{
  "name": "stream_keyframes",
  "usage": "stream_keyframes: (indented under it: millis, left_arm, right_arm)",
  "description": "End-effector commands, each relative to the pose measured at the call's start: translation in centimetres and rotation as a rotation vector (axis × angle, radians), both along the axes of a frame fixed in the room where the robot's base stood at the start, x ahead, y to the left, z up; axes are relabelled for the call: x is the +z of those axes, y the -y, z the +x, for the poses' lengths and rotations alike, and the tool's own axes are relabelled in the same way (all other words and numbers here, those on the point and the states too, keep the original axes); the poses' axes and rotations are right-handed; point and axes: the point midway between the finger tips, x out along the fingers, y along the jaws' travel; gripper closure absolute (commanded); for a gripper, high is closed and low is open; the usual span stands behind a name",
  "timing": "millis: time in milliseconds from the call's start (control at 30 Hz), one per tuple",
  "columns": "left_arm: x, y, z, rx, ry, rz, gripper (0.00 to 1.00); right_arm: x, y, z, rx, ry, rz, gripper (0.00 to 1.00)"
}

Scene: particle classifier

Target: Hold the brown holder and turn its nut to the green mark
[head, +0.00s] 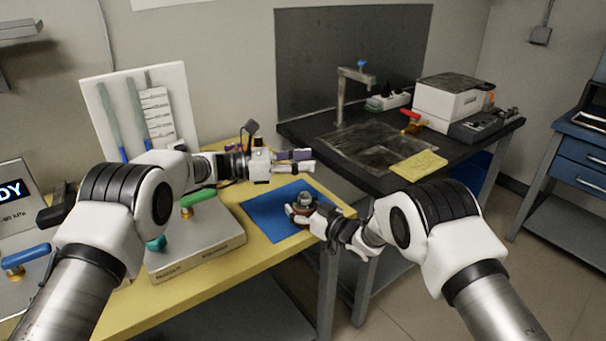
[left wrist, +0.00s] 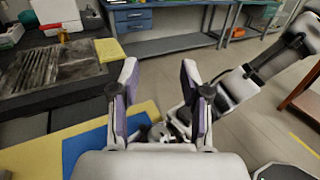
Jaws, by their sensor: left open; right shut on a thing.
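The brown holder (head: 300,213) stands on the blue mat (head: 262,212) on the yellow table, with a grey nut (head: 306,199) on top. My right gripper (head: 312,222) is shut on the holder from its right side and partly hides it. My left gripper (head: 304,161) is open and empty, above and behind the holder, its fingers pointing right. In the left wrist view the open purple-padded fingers (left wrist: 160,97) frame the grey nut (left wrist: 160,132) below, and the right gripper beside it. I cannot make out a green mark on the holder.
A grey box (head: 195,245) with a green-handled valve (head: 200,197) stands left of the mat. A white rack (head: 140,110) stands at the back left. A black counter with a sink (head: 370,150) and a yellow cloth (head: 418,165) lies beyond the table to the right.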

Motion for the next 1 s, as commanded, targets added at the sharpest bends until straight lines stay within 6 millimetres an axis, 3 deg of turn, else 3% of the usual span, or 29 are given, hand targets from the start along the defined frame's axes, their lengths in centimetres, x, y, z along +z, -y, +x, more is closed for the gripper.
stream_keyframes:
  millis: [367, 567, 800, 1000]
  left_arm:
    - [-0.8, -0.6, -0.3, 0.030, -0.004, -0.023, 0.54]
    - [-4.1, -3.6, -2.2, 0.207, -0.008, -0.091, 0.54]
    - [-8.4, -7.8, -6.3, 0.473, -0.010, -0.061, 0.54]
    - [-10.7, -8.3, -7.4, 0.534, -0.005, 0.001, 0.54]
  right_arm:
    - [-0.2, -0.1, -0.1, 0.002, -0.004, -0.002, 1.00]
    - [-0.2, -0.1, -0.1, 0.002, -0.004, -0.002, 1.00]
    - [-0.2, -0.1, -0.1, 0.002, -0.004, -0.002, 1.00]
    - [-0.2, -0.1, -0.1, 0.002, -0.004, -0.002, 1.00]
